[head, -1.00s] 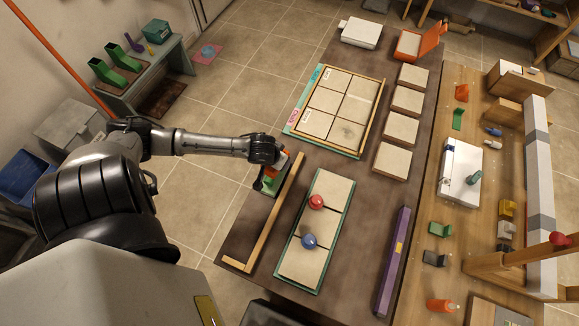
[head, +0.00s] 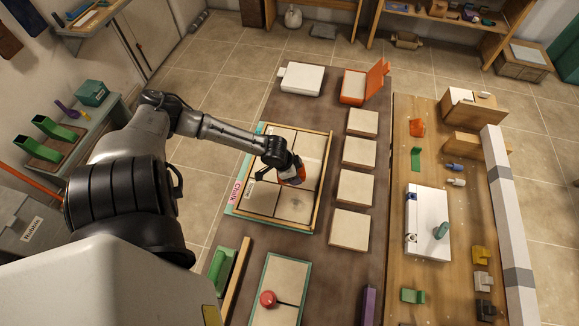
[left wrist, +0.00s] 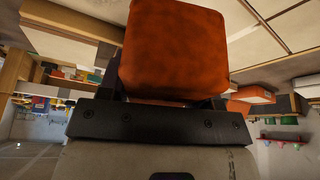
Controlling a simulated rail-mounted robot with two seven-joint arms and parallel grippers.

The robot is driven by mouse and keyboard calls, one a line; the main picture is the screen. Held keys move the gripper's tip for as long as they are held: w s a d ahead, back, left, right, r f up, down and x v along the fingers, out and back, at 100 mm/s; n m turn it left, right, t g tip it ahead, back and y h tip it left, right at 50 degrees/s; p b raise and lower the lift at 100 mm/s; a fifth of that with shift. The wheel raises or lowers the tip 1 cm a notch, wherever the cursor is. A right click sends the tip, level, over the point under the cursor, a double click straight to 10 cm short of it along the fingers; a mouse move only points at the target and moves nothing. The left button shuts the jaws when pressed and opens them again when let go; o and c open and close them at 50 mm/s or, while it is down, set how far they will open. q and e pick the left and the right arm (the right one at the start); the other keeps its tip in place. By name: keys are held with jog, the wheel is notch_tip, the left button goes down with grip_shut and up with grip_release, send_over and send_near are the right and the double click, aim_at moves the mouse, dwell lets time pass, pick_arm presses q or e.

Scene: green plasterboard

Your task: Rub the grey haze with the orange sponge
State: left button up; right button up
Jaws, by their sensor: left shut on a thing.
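The orange sponge (head: 292,181) is in my left gripper (head: 286,169), above the wood-framed board of pale tiles (head: 317,210). In the left wrist view the sponge (left wrist: 175,48) fills the upper middle between the fingers, and the gripper (left wrist: 165,100) is shut on it. The grey haze (head: 294,203) is a faint dark smudge on the board's front right tile, just in front of the sponge. I cannot tell whether the sponge touches the board. My right gripper is not in view.
A row of pale tiles (head: 356,152) lies right of the board. A white box (head: 300,78) and an orange open case (head: 355,86) stand behind it. In front are a green holder (head: 222,268), a wooden rail (head: 236,281) and a red knob (head: 267,299) on a tile tray.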

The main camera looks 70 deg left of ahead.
pick_arm(q)
jog(key=shift+w+d+r+m, duration=0.1)
jog(key=shift+w+d+m, duration=0.3)
jog(key=shift+m, duration=0.1)
jog(key=shift+d+m+h, duration=0.5)
jog(key=shift+d+m, duration=0.15)
jog(key=shift+m, duration=0.15)
jog(key=shift+w+r+m, duration=0.15)
jog(key=shift+w+m, duration=0.05)
jog(key=shift+m, duration=0.3)
jog(key=shift+m+g, duration=0.3)
jog(key=shift+g, duration=0.1)
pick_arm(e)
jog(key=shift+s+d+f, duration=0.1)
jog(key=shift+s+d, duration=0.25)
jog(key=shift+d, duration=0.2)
